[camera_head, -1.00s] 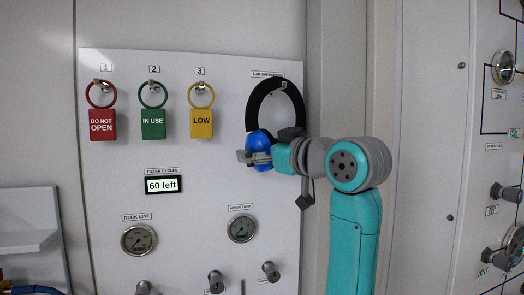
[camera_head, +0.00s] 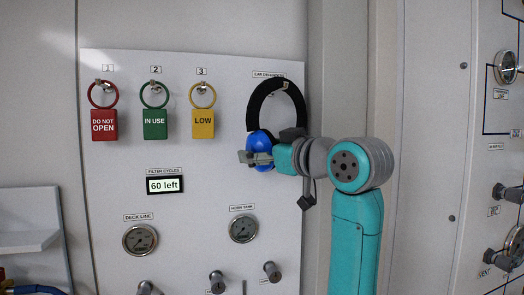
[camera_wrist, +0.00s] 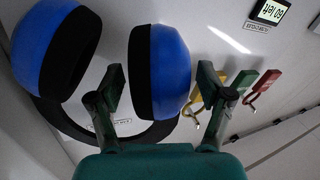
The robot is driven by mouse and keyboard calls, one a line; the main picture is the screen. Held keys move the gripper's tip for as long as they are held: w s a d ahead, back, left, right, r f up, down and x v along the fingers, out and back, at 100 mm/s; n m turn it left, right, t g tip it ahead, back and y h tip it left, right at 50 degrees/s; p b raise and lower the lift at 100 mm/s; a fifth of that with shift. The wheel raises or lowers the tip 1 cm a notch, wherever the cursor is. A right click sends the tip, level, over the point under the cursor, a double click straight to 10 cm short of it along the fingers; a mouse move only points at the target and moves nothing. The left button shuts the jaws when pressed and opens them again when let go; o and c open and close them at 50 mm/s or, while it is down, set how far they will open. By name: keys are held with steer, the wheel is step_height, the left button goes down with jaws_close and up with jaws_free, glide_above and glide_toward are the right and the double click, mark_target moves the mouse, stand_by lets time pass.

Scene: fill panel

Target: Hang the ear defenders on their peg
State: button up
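The ear defenders have a black headband (camera_head: 262,97) and blue cups (camera_head: 260,142). They are upright against the panel, band on top, under the ear defenders label. The small metal peg (camera_head: 285,86) shows at the upper right of the band; I cannot tell whether the band rests on it. My gripper (camera_head: 257,158) is at the lower left cup. In the wrist view my gripper (camera_wrist: 162,92) has one finger on each side of a blue cup (camera_wrist: 174,68), with slim gaps apparent; contact is unclear. The other cup (camera_wrist: 48,45) is to the left, outside the fingers.
Red (camera_head: 104,125), green (camera_head: 155,124) and yellow (camera_head: 203,124) tags hang on hooks to the left. A display (camera_head: 165,185) and two gauges (camera_head: 140,239) (camera_head: 243,229) sit lower on the panel, with knobs below. A side panel with valves (camera_head: 508,192) stands at right.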

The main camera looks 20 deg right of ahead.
steer(key=v, duration=1.2)
